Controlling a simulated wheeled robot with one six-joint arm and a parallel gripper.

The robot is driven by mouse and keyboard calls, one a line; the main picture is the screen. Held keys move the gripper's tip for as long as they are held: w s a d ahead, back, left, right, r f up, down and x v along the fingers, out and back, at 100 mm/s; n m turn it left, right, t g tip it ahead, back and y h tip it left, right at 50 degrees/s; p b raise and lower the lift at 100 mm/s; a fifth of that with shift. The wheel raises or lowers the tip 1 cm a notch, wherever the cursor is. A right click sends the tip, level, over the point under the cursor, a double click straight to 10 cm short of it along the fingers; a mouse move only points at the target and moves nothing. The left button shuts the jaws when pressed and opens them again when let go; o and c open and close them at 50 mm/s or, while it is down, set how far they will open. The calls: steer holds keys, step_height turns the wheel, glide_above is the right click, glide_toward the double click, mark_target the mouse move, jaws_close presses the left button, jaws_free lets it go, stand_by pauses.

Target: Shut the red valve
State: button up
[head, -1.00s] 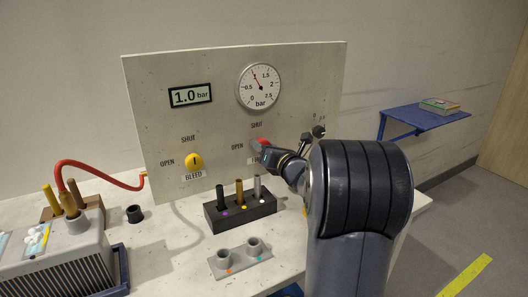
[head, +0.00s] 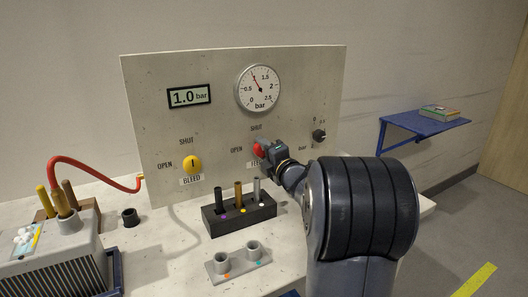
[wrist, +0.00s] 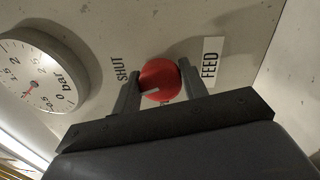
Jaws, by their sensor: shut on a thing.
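The red valve (head: 258,150) is a round knob on the upright panel, below the word SHUT and right of the word OPEN. My gripper (head: 264,149) reaches it from the right and covers part of it. In the wrist view, the red valve (wrist: 160,80) sits between the two fingers of my gripper (wrist: 157,82), which are shut on its sides. A white mark shows on the knob's face, on the side toward the SHUT lettering. Its exact angle is hard to tell. The FEED label (wrist: 209,62) is beside the right finger.
A yellow BLEED valve (head: 192,163) is left on the panel. A black knob (head: 319,135) is to the right. A dark block (head: 239,214) with several pegs stands below, with a grey two-socket holder (head: 238,262) in front.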

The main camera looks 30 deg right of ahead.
steer(key=shift+m, duration=2.3)
steer(key=o, duration=1)
steer(key=shift+c, duration=0.2)
steer(key=s, duration=0.7)
steer(key=shift+s+f, duration=0.25)
steer(key=shift+f, duration=0.05)
steer(key=shift+d, duration=0.1)
